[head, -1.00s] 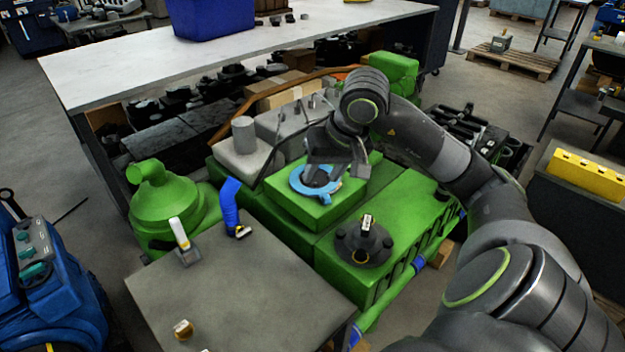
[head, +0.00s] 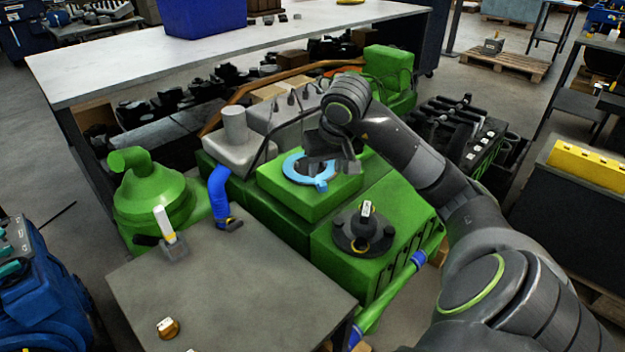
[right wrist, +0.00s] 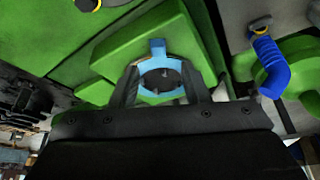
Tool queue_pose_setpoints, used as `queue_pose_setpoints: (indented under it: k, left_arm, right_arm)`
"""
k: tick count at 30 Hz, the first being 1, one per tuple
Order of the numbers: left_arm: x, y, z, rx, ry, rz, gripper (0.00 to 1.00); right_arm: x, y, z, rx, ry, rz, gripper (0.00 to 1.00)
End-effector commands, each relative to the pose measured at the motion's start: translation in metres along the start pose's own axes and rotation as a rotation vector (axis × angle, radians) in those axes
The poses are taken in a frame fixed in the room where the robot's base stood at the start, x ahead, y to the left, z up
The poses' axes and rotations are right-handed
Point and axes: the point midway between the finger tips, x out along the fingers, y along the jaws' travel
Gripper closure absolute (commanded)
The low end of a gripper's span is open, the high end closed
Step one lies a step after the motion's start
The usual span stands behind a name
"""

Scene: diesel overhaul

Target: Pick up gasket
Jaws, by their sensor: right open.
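The gasket (head: 291,166) is a light blue ring with a small tab, lying flat on the raised green block (head: 275,190) of the engine. My right gripper (head: 326,166) is open over the gasket and hides its right part in the head view. In the right wrist view the gasket (right wrist: 157,48) shows between and beyond the two spread fingers of the right gripper (right wrist: 160,82). Whether the fingers touch it I cannot tell. My left gripper is in neither view.
A dark round flange (head: 362,232) sits on the green engine's front part. A blue hose (head: 219,193) and a grey cylinder (head: 234,124) stand left of the block. A grey table (head: 225,285) is in front, and a long white-topped bench (head: 120,65) runs behind.

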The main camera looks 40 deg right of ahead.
Motion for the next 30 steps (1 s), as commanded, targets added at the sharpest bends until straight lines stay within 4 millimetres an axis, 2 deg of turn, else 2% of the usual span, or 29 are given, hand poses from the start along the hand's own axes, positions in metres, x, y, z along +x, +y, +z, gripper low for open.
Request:
queue_pose_setpoints:
  k: [8,16,25,30]
  left_arm:
    - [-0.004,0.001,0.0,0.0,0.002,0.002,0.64]
    - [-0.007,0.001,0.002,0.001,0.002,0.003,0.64]
    - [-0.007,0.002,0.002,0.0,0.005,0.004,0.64]
    - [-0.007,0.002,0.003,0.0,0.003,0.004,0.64]
  right_arm:
    - [0.021,0.001,-0.001,0.002,-0.004,0.0,0.58]
    - [0.059,0.003,-0.002,0.002,-0.003,-0.002,0.58]
    - [0.064,0.003,-0.003,0.0,0.0,0.001,0.58]
    - [0.064,0.003,-0.003,0.0,0.0,0.001,0.79]
